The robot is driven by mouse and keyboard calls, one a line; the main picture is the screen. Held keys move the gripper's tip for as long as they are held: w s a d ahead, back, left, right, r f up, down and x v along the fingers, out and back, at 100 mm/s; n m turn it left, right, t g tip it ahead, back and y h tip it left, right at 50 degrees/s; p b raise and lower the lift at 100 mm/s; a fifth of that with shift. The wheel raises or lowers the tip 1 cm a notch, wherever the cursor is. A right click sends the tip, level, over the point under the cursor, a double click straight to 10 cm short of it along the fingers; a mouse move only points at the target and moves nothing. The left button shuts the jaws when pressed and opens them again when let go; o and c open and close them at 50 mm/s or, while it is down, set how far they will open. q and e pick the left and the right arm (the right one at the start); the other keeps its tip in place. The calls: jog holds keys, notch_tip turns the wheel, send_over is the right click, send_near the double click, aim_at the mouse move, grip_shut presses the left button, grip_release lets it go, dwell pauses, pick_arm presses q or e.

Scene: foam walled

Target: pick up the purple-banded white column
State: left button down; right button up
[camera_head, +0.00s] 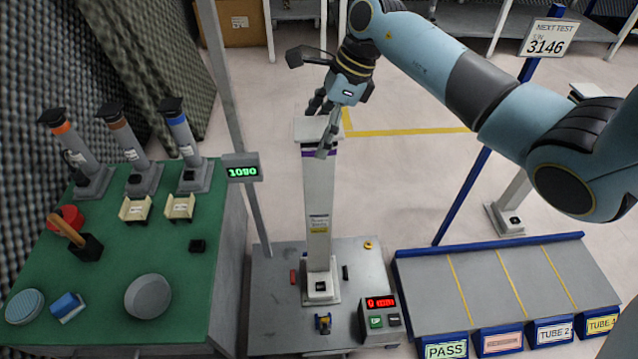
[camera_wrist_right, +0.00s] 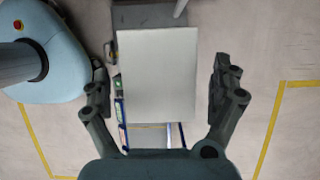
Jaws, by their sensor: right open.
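The purple-banded white column (camera_head: 318,205) stands upright on the grey metal plate of a test stand, with a purple band near its top and a yellow label lower down. My right gripper (camera_head: 325,128) is at the column's top end, pointing down, with its fingers by the cap. In the right wrist view the column's flat pale top (camera_wrist_right: 157,75) lies between the two open fingers of the right gripper (camera_wrist_right: 165,95), with a gap on each side. No grip on it shows. My left gripper is not in view.
A green table (camera_head: 95,275) at left holds three grey columns with orange, brown and blue bands. A display post (camera_head: 241,167) stands just left of the column. A grey sorting tray (camera_head: 500,285) with blue edges lies at right, by a blue sign post (camera_head: 490,165).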

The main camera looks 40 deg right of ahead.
jog(key=c, duration=1.6)
jog(key=shift+w+r, duration=0.1)
jog(key=shift+r, duration=0.05)
jog(key=shift+c, duration=1)
jog(key=shift+r, duration=0.1)
